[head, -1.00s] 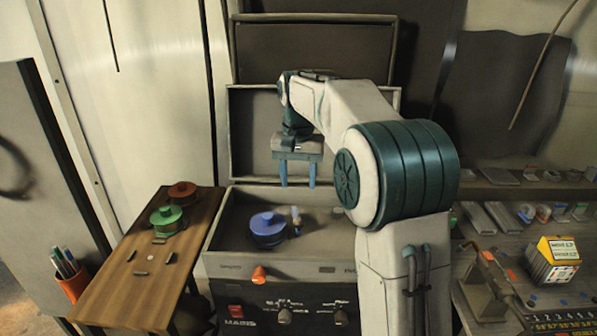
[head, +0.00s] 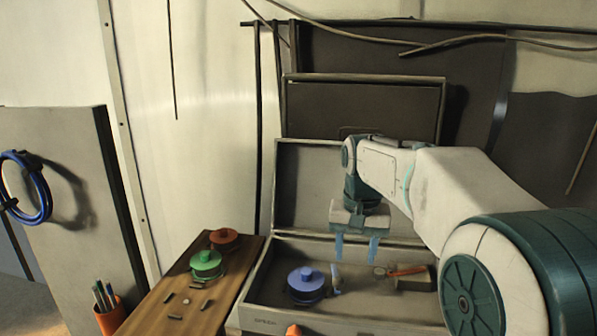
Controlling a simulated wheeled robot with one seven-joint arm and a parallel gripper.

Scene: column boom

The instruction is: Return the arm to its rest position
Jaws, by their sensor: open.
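My arm reaches in from the lower right of the head view, bent at the elbow. My gripper (head: 357,248) points down over the open grey case (head: 262,283). Its two blue fingers are apart with nothing between them. A blue knobbed disc (head: 306,284) lies in the case, to the left of and below the fingers. A small upright brush-like item (head: 336,277) and an orange-handled tool (head: 406,271) also lie in the case. The fingers appear above these things. The picture does not show the exact gap.
A wooden side table (head: 158,312) at left holds a green disc (head: 206,264), a red disc (head: 224,239) and several small dark pieces. An orange pen cup (head: 110,316) stands left of it. The case's raised lid (head: 300,190) is behind my gripper. A blue cable coil (head: 26,188) hangs at far left.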

